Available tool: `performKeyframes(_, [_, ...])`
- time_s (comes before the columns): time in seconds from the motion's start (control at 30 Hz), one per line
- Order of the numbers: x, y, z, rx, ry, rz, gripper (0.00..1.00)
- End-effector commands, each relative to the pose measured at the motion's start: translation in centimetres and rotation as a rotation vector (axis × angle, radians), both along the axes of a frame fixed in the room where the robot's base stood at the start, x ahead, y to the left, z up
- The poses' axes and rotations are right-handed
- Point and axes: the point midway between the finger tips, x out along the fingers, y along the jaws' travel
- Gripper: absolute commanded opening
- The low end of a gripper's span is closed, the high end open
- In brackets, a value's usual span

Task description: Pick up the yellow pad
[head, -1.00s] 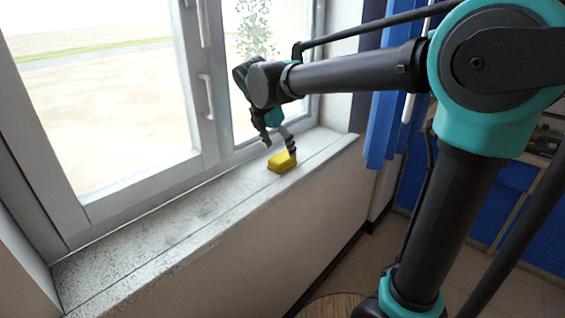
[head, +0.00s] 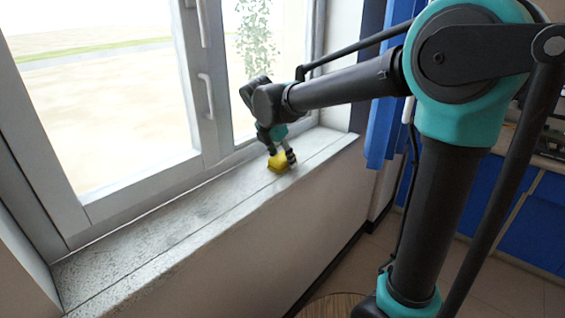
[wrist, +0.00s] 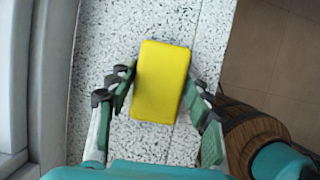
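The yellow pad (head: 279,161) lies on the speckled window sill. In the wrist view the pad (wrist: 161,80) is a rounded yellow block, between and slightly beyond the two fingers. My gripper (head: 281,157) is down at the pad in the head view, and its fingers partly hide the pad. In the wrist view my gripper (wrist: 160,98) is open, with one finger on each side of the pad. The left fingertip is close to the pad's left edge, and the right finger is near its right edge. I cannot tell whether either touches.
The speckled sill (head: 170,232) is bare towards the near left. The window frame (head: 205,130) with its handle borders the sill at the back. Blue curtain strips (head: 383,115) hang to the right. The sill's front edge drops to the floor.

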Motion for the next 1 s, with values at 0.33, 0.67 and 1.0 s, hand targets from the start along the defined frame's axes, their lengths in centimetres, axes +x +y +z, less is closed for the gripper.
performKeyframes(0.33, [0.0, 0.0, 0.0, 0.000, 0.000, 0.000, 0.16])
performKeyframes(0.67, [0.0, 0.0, 1.4, 0.000, 0.000, 0.000, 0.16])
performKeyframes(1.0, [0.0, 0.0, 9.4, 0.000, 0.000, 0.000, 0.16])
